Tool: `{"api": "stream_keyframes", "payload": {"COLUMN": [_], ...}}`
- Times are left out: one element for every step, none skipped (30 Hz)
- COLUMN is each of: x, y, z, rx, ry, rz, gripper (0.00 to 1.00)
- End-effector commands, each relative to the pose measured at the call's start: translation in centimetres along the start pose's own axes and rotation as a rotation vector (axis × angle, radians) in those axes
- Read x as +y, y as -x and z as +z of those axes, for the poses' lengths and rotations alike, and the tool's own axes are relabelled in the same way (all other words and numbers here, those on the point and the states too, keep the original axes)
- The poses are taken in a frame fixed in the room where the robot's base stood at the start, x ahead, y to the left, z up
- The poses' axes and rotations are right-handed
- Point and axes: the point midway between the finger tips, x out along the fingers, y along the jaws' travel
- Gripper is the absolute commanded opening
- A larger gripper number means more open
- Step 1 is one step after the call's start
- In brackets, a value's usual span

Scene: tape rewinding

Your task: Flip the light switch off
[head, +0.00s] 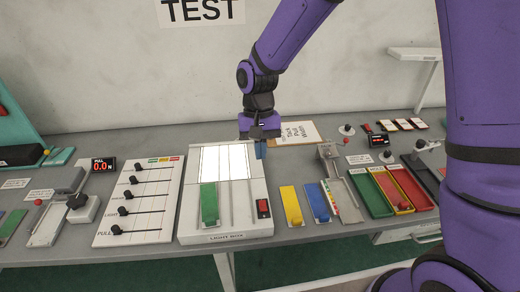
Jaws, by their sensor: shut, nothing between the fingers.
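The white light box (187,222) sits on the grey bench, with a label reading LIGHT BOX on its front edge. Its panel (224,162) glows bright white, so the light is on. A small red rocker switch (263,207) in a dark frame is on the box's right side, near the front. My gripper (260,153) is shut above the back right part of the box, behind the switch and apart from it. A small blue patch shows at its tip; I cannot tell what it is. My wrist hides part of the box's back right corner.
A green block (208,204) lies on the box, left of the switch. Yellow (291,206) and blue (318,202) blocks stand close on its right. A slider board (138,207) is at left, coloured trays (389,188) at right. Space above the switch is clear.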

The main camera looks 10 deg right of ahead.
Motion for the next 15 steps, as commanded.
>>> {"api": "stream_keyframes", "payload": {"x": [0.01, 0.01, 0.01, 0.01, 0.01, 0.00, 0.00, 0.00, -0.02, -0.06, -0.13, -0.25, -0.39, -0.50, -0.61], "y": [0.06, 0.07, 0.06, 0.06, 0.06, 0.05, 0.05, 0.05, 0.04, 0.03, 0.03, 0.05, 0.07, 0.08, 0.08], "z": [0.00, 0.00, 0.00, 0.00, 0.00, 0.00, 0.00, 0.00, 0.02, 0.05, 0.08, 0.16, 0.24, 0.33, 0.45], "rx": [0.000, 0.000, -0.001, 0.000, 0.000, 0.000, 0.000, 0.000, -0.004, -0.012, -0.023, -0.044, -0.062, -0.080, -0.101], "ry": [0.000, 0.000, 0.000, 0.000, 0.000, 0.000, 0.000, 0.000, 0.000, -0.001, -0.001, -0.002, -0.003, -0.002, -0.002], "rz": [0.000, 0.000, 0.000, 0.000, 0.000, 0.000, 0.000, 0.000, 0.000, 0.001, 0.001, 0.002, 0.002, 0.002, 0.002], "gripper": [0.00, 0.00, 0.00, 0.00, 0.00, 0.00, 0.00, 0.00, 0.00, 0.00, 0.00, 0.00, 0.00, 0.00, 0.00]}}
